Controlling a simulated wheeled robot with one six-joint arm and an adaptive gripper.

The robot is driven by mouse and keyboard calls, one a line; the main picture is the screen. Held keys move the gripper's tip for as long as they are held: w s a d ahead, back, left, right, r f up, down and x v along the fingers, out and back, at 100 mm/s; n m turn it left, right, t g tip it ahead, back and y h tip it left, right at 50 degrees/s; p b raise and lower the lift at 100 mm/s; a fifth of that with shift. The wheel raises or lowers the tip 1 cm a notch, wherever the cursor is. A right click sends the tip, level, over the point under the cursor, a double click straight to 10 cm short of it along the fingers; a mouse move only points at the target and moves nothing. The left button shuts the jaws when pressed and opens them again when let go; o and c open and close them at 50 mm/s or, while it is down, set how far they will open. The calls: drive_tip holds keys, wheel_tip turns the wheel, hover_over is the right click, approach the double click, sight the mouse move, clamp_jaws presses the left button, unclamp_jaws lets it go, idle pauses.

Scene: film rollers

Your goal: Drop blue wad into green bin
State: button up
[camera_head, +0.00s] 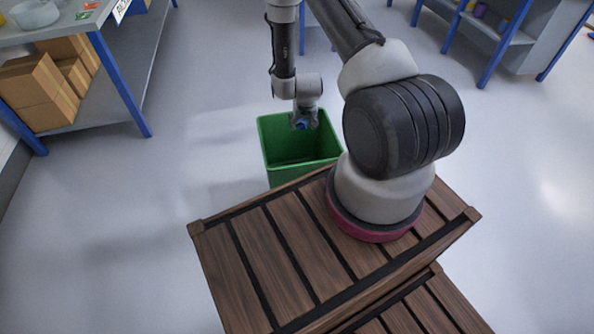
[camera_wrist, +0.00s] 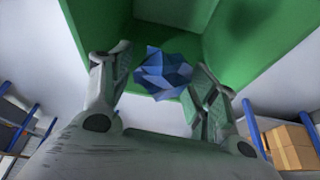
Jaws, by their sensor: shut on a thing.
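The blue wad (camera_wrist: 163,74) is a crumpled, faceted lump between the fingers of my gripper (camera_wrist: 162,80) in the wrist view. A small bit of the blue wad (camera_head: 301,125) also shows at the tip of my gripper (camera_head: 304,121) in the head view. My gripper is shut on it. The green bin (camera_head: 283,166) stands on the floor beyond the wooden platform. My gripper is over the bin's opening, near its right far side. In the wrist view the green bin (camera_wrist: 90,25) fills the upper part, behind the wad. The bin's floor is partly hidden.
A slatted wooden platform (camera_head: 262,235) bears my arm, close to the bin. A blue-legged table (camera_head: 110,85) with cardboard boxes (camera_head: 38,92) stands at the left. Blue-framed shelving (camera_head: 500,40) stands at the upper right. The floor around the bin is clear.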

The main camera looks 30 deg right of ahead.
drive_tip(key=shift+f, duration=0.3)
drive_tip(key=o, duration=0.8)
drive_tip(key=shift+r, duration=0.1)
drive_tip(key=v, duration=1.1)
drive_tip(key=shift+s+r, duration=0.2)
drive_tip(key=shift+r, duration=0.1)
